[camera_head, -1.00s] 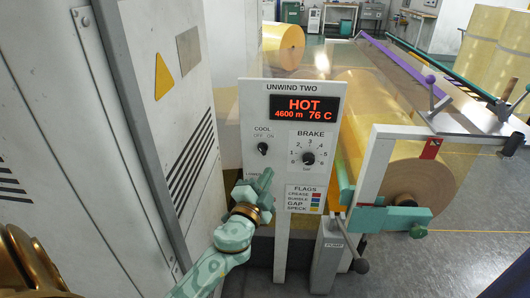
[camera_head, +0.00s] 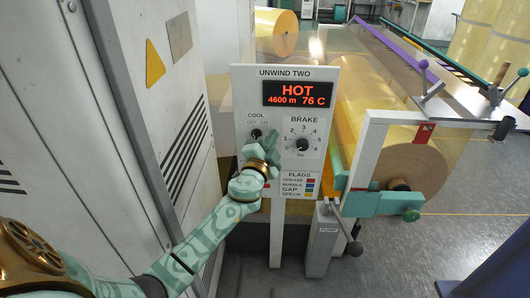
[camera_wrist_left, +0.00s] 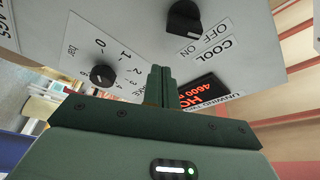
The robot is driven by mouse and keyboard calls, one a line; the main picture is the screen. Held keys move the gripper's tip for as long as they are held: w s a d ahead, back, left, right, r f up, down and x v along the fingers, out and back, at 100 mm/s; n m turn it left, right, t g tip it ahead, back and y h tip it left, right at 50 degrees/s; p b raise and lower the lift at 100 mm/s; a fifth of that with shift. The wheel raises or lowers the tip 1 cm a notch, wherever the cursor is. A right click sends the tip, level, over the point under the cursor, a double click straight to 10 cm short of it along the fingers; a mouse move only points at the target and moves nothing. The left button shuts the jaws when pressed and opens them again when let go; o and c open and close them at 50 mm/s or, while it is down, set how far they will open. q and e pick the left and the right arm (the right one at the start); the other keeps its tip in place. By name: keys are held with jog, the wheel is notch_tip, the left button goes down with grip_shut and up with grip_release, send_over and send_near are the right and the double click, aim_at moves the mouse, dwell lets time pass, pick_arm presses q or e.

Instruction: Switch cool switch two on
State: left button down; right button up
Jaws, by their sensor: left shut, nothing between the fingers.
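The unwind two panel (camera_head: 330,75) faces me, with a red display (camera_head: 297,94) reading HOT, 4600 m, 76 C. Its black cool switch (camera_head: 256,133) sits at the left under the COOL, OFF and ON labels. In the left wrist view the cool switch (camera_wrist_left: 184,18) is a dark rotary knob near the top; I cannot tell its setting for sure. My left gripper (camera_head: 270,138) is shut and empty, just right of the cool switch and partly over it. In the left wrist view the shut fingers (camera_wrist_left: 162,84) point at the panel between the cool and brake knobs, with no clear contact.
The brake knob (camera_head: 302,145) is close on the right of my left gripper. The flags label (camera_head: 299,187) is below. A grey cabinet (camera_head: 150,130) stands at the left, a film roll (camera_head: 400,165) and a lever (camera_head: 354,246) at the right.

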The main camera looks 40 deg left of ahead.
aim_at(256, 136)
pick_arm(q)
jog(key=shift+s+a+f+b, duration=0.1)
jog(key=shift+a+f+b, duration=0.15)
jog(key=shift+a+f, duration=0.3)
jog(key=shift+s+a+f+b, duration=0.1)
jog(key=shift+a+f+b, duration=0.2)
jog(key=shift+a, duration=0.4)
jog(key=shift+s+a+f, duration=0.15)
jog(key=shift+s+a, duration=0.05)
jog(key=shift+a, duration=0.15)
pick_arm(e)
jog(key=shift+s+a+f, duration=0.2)
jog(key=shift+s+f, duration=0.1)
jog(key=shift+f, duration=0.3)
jog(key=shift+r, duration=0.1)
